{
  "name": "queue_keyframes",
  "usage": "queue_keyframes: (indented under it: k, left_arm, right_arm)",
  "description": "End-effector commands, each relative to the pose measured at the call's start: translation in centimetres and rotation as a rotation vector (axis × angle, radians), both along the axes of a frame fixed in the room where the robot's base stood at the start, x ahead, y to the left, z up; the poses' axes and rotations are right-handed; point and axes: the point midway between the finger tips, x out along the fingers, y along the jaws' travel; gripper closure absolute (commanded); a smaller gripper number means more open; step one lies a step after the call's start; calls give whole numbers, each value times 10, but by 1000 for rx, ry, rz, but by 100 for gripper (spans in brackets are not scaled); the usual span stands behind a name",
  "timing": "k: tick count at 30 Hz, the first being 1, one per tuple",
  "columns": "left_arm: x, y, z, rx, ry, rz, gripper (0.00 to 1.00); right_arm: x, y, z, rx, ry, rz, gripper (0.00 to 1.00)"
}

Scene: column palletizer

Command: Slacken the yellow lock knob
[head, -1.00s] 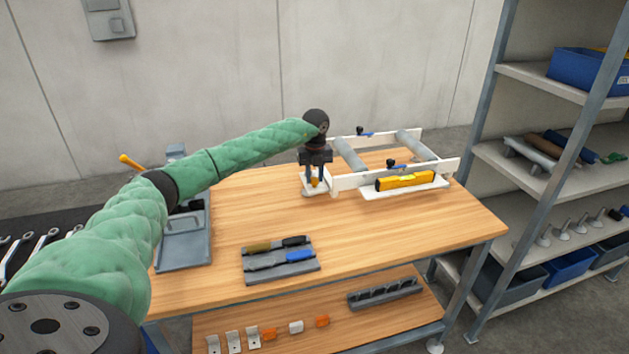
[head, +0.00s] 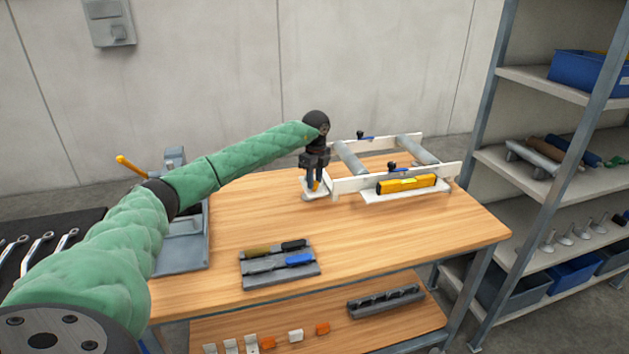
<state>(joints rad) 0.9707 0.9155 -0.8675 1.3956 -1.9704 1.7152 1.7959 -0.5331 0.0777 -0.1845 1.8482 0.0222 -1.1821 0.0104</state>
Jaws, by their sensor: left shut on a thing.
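The yellow lock knob (head: 316,186) is at the left end of the white roller frame (head: 350,184), above a small white base plate. My left gripper (head: 315,181) points straight down over it and is shut on it, its fingers on either side. Only a small part of the knob shows between the dark fingers. My right gripper is not in view.
A yellow spirit level (head: 406,184) lies on a white ledge at the frame's front. A grey vise-like fixture (head: 183,245) stands left. Shelving (head: 540,165) is at right.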

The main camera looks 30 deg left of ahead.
Motion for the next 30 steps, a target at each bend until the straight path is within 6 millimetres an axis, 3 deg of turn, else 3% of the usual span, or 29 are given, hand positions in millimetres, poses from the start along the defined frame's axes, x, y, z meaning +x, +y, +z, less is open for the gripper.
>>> queue_keyframes:
  k: [14,15,18,30]
  left_arm:
    - [0,1,1,1,-2,17,94]
    - [0,1,1,1,-2,17,70]
    - [0,1,1,1,-2,16,50]
    - [1,0,4,0,-2,15,50]
  right_arm:
    - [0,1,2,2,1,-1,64]
    - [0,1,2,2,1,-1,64]
    - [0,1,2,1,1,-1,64]
    - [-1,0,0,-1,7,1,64]
